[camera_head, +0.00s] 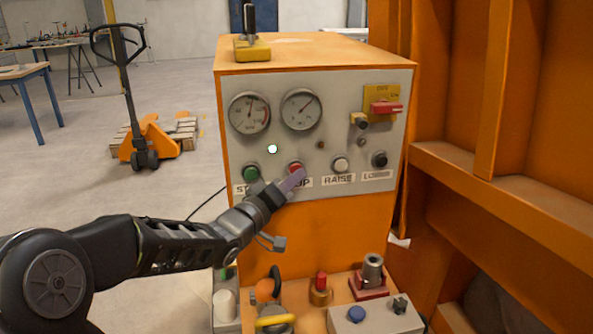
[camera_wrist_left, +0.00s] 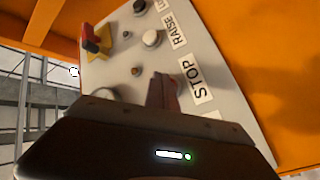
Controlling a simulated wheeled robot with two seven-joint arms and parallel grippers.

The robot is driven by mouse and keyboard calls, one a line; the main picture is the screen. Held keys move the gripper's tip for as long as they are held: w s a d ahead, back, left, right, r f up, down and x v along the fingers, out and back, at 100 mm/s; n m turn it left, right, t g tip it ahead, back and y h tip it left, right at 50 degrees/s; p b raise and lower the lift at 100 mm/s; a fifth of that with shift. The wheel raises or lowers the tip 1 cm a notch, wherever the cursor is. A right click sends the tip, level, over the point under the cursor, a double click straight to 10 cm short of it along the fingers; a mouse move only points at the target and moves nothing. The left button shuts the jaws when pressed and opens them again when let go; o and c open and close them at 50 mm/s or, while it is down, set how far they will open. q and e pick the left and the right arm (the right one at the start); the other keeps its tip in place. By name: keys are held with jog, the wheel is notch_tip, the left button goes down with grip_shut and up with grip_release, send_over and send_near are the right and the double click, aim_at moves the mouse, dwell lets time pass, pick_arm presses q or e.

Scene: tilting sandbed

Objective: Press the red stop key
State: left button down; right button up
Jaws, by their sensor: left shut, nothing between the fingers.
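The red stop key (camera_head: 295,167) is on the grey front panel (camera_head: 325,135) of the orange cabinet, between the green key (camera_head: 250,173) and the white RAISE key (camera_head: 341,164). My left gripper (camera_head: 294,179) is shut and empty, with its fingertips at the red key, covering its lower part and some of the STOP label. In the left wrist view the closed fingers (camera_wrist_left: 162,92) point at the panel beside the STOP label (camera_wrist_left: 197,82) and hide most of the red key. I cannot tell whether they touch it. My right gripper is not in view.
A black LOWER key (camera_head: 379,159), two gauges (camera_head: 249,112) and a red-handled switch on a yellow plate (camera_head: 386,108) share the panel. Below, a ledge holds several knobs and a grey box (camera_head: 375,318). Orange beams (camera_head: 500,190) stand close on the right.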

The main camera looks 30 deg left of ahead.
pick_arm(q)
jog(key=shift+w+a, duration=0.3)
jog(key=shift+w, duration=0.05)
dwell(0.7)
dwell(0.4)
jog(key=shift+s+d, duration=0.55)
jog(key=shift+s, duration=0.15)
jog(key=shift+s+d, duration=0.75)
jog(key=shift+s, duration=0.25)
jog(key=shift+s+d, duration=0.75)
jog(key=shift+s, duration=0.25)
